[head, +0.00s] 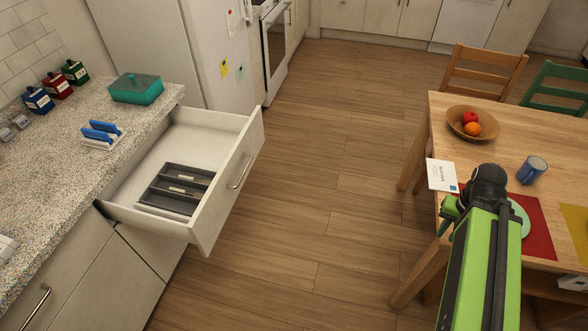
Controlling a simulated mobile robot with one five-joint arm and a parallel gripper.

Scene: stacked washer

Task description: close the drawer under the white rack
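The drawer (228,200) under the counter stands pulled far out, its white front facing right over the floor. A metal bar handle (240,172) is on its front. A dark grey divided tray (177,190) lies inside the drawer. The small white rack (96,144), with blue items in it, stands on the counter above the drawer. My green arm is at the lower right, over the table side, well apart from the drawer. My gripper is not visible; my arm's black joint and links may hide it.
A wooden table (505,118) with a fruit bowl (472,123), a blue mug (531,170) and chairs stands at right. The wooden floor (320,160) between drawer and table is clear.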

